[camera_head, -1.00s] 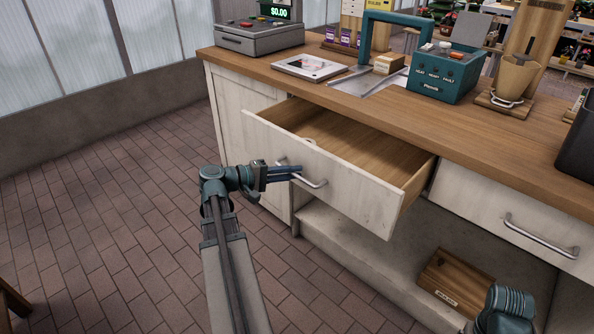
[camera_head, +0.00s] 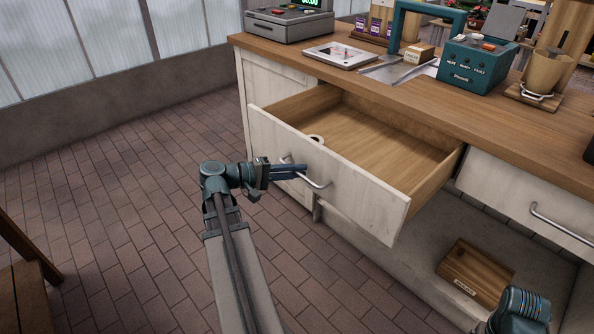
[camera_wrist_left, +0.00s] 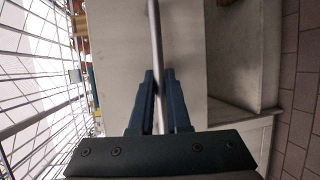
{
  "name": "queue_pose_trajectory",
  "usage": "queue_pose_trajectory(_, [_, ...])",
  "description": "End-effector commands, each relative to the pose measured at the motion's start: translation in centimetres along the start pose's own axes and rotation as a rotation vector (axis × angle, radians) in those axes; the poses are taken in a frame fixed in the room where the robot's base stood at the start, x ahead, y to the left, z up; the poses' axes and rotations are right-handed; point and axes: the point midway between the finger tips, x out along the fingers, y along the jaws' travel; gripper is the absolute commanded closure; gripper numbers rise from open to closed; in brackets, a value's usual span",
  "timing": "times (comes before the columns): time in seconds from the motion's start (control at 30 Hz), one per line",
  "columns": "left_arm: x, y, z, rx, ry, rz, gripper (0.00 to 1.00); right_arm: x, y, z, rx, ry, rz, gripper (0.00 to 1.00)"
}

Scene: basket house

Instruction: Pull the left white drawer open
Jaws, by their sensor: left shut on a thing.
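The left white drawer (camera_head: 355,193) stands pulled out from the wooden-topped counter, with its bare wood inside showing. My left gripper (camera_head: 303,172) is shut on the drawer's metal handle (camera_head: 319,184), at the left part of the bar. In the left wrist view the handle bar (camera_wrist_left: 156,45) runs between the two blue fingers (camera_wrist_left: 158,85). My right arm (camera_head: 520,312) shows only in part at the bottom right; its fingers are out of view.
A second white drawer (camera_head: 530,200) to the right is closed. A wooden box (camera_head: 477,270) sits on the low shelf below. A register (camera_head: 287,20), a tablet (camera_head: 340,54) and a teal device (camera_head: 478,62) stand on the countertop. A wooden stool (camera_head: 25,285) is at the left. The brick floor (camera_head: 130,190) between is clear.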

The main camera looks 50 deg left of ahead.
Motion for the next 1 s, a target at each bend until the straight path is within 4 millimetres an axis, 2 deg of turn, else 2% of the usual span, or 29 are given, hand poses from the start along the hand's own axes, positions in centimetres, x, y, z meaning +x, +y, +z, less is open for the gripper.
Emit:
queue_pose_trajectory(0.13, [0.0,-0.1,0.0,0.0,-0.001,-0.002,1.0,0.0,0.0,0.0,0.0,0.0,0.0,0.16])
queue_pose_trajectory(0.17, [0.0,-0.1,0.0,0.0,-0.001,-0.002,0.8,0.0,0.0,0.0,0.0,0.0,0.0,0.16])
queue_pose_trajectory(0.3, [0.0,0.0,0.0,0.0,-0.001,-0.001,0.55,0.0,0.0,0.0,0.0,0.0,0.0,0.16])
queue_pose_trajectory(0.67, [-0.4,0.1,0.0,0.0,0.001,0.0,0.55,-0.1,0.0,0.0,0.0,0.0,0.0,0.16])
queue_pose_trajectory(0.77, [-1.7,0.1,-0.1,0.0,0.004,0.0,0.55,-0.4,0.0,0.0,0.0,0.0,-0.001,0.16])
queue_pose_trajectory(1.0, [-6.9,0.2,-0.2,-0.001,0.005,0.0,0.55,-1.5,0.1,0.1,0.001,0.0,-0.002,0.16])
